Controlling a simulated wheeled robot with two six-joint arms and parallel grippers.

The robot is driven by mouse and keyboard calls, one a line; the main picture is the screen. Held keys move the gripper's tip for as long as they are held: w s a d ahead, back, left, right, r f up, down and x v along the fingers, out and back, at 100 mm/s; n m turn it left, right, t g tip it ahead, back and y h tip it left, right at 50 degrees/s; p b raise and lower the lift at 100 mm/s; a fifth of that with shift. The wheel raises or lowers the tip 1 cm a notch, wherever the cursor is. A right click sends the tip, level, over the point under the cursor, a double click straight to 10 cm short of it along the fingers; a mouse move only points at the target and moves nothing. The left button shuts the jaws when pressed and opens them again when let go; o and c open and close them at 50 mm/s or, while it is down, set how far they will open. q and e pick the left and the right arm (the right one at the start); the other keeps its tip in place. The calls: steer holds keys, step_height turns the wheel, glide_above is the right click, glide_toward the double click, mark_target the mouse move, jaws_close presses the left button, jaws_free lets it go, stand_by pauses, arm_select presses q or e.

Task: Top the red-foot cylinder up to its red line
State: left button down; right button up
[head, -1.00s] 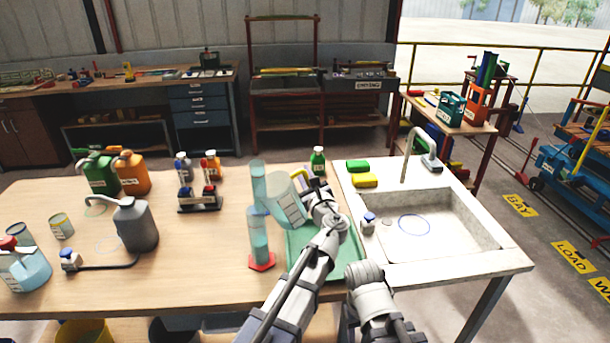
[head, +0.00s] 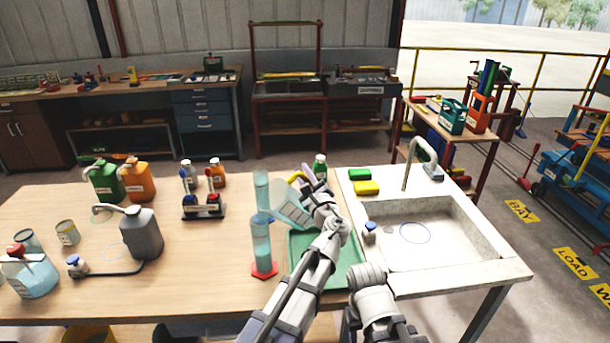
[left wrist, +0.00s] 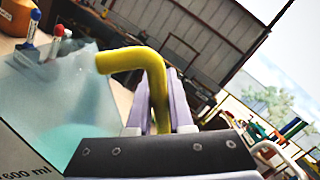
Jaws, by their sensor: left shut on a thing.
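The red-foot cylinder (head: 261,246) stands upright on the workbench, with blue-green liquid in its lower part. I cannot make out its red line. A clear tube-like upper section (head: 262,188) shows above it; I cannot tell if it is the same vessel. My left gripper (head: 318,198) is shut on the yellow handle (left wrist: 153,75) of a clear jug (head: 291,206). The jug is tilted left, its mouth beside the cylinder's top. No stream is discernible. My right gripper is out of view.
A green tray (head: 342,262) lies below the jug, next to the sink (head: 440,235). A grey jerrycan (head: 141,235), a bottle rack (head: 203,208) and a red-capped flask (head: 34,275) stand to the left. A green bottle (head: 320,167) stands behind the gripper.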

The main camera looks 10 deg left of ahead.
arm_select(q)
steer(key=shift+s+a+r+n+p, duration=0.2)
steer(key=shift+r+n+p, duration=0.1)
steer(key=shift+r+n, duration=0.15)
steer(key=shift+s+a+r+n+p, duration=0.15)
steer(key=shift+r+n+p, duration=0.1)
steer(key=shift+r+n, duration=0.2)
steer(key=shift+s+a+r+n+y+p, duration=0.3)
steer(key=shift+a+r+n+p, duration=0.1)
steer(key=shift+r+n, duration=0.25)
steer(key=shift+s+a+r+n+y+p, duration=0.15)
steer(key=shift+a+r+n+y+p, duration=0.25)
steer(key=shift+n, duration=0.35)
steer(key=shift+s+a+r+n+y+p, duration=0.15)
steer(key=shift+s+a+r+n+p, duration=0.3)
steer(key=shift+n, duration=0.25)
steer(key=shift+s+a+r+n+y+p, duration=0.15)
steer(key=shift+s+a+r+n+p, duration=0.15)
steer(key=shift+r+n, duration=0.35)
steer(key=shift+f, duration=0.15)
steer(key=shift+s+a+r+n+g+y+p, duration=0.15)
steer(key=shift+s+a+r+n+p, duration=0.25)
steer(key=shift+n, duration=0.3)
steer(key=shift+s+a+r+n+g+y+p, duration=0.15)
steer(key=shift+s+a+r+n+p, duration=0.2)
steer(key=shift+n, duration=0.3)
stand_by(1.1)
steer(key=shift+w+a, duration=0.1)
steer(key=shift+w, duration=0.05)
